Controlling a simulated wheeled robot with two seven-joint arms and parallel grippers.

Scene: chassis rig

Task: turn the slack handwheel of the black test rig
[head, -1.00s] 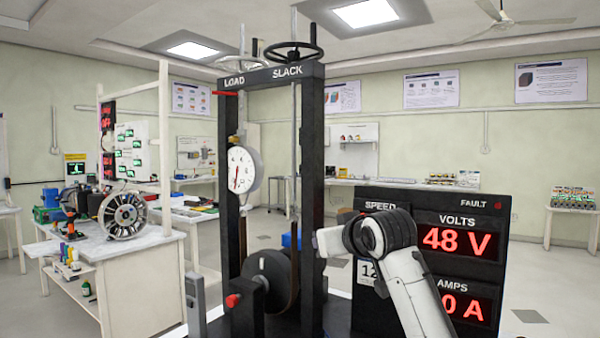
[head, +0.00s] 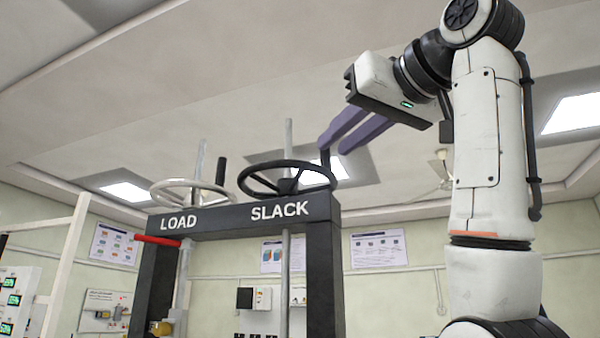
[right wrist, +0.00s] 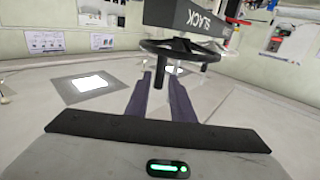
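The black slack handwheel (head: 287,178) sits on top of the dark frame of the test rig (head: 243,219), above the word SLACK. A short dark upright handle (head: 325,160) stands on its right rim. My right gripper (head: 330,145) has two purple fingers that are apart. It reaches in from the upper right, with its fingertips close around the top of this handle. Contact cannot be told. The right wrist view shows the same handwheel (right wrist: 180,50) just beyond the open fingertips. My left gripper is not in view.
A pale load handwheel (head: 188,193) with its own dark handle stands left of the slack wheel. A red bar (head: 158,240) sticks out at the frame's left post. The air above the rig is open below the ceiling.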

